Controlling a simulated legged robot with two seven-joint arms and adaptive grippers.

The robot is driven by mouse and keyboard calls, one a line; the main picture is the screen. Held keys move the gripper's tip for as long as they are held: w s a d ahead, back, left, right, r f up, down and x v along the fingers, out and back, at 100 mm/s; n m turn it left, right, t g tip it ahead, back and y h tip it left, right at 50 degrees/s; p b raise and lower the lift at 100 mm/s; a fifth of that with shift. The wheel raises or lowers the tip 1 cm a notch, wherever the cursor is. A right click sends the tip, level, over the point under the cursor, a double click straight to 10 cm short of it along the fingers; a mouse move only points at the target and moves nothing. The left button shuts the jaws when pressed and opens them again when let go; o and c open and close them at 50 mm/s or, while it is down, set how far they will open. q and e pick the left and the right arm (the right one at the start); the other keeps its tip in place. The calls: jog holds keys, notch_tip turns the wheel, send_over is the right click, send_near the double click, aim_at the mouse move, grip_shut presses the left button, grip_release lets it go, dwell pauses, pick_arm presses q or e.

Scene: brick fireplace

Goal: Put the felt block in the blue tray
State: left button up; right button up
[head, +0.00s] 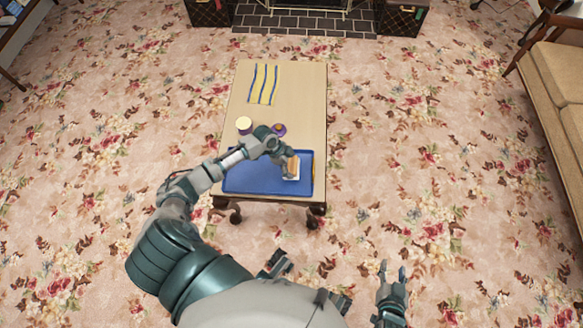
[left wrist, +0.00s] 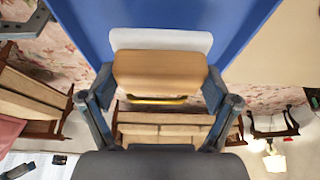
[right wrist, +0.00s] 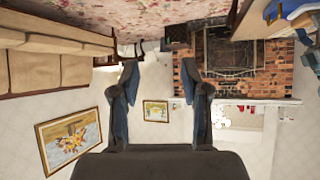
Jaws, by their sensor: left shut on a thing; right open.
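The felt block (head: 292,170), with a tan wooden back and a white felt side, is over the right part of the blue tray (head: 240,180) on the small table. My left gripper (head: 287,162) is shut on it. In the left wrist view the block (left wrist: 160,75) sits between the two fingers, white side towards the tray (left wrist: 125,18). I cannot tell whether the block touches the tray floor. My right gripper (head: 392,272) is open and empty, out over the carpet to the right of the table; its fingers also show apart in the right wrist view (right wrist: 163,95).
A jar with a pale yellow top (head: 244,124) and a purple jar (head: 280,130) stand just behind the tray, close to my left arm. A blue-and-yellow striped cloth (head: 263,85) lies at the table's far end. A sofa (head: 555,85) stands at right.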

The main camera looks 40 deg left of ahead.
aim_at(290, 169)
pick_arm(q)
notch_tip(290, 169, down, 3)
jog(key=shift+s+f+b, duration=0.1)
jog(key=shift+f+b, duration=0.05)
jog(key=shift+b, duration=0.4)
pick_arm(e)
jog(key=w+r+t, duration=0.1)
jog(key=w+a+r+t, duration=0.1)
jog(key=shift+w+r+y, duration=0.3)
jog(key=shift+r, duration=0.05)
pick_arm(q)
jog(key=o, duration=0.9)
pick_arm(e)
jog(key=shift+w, duration=0.1)
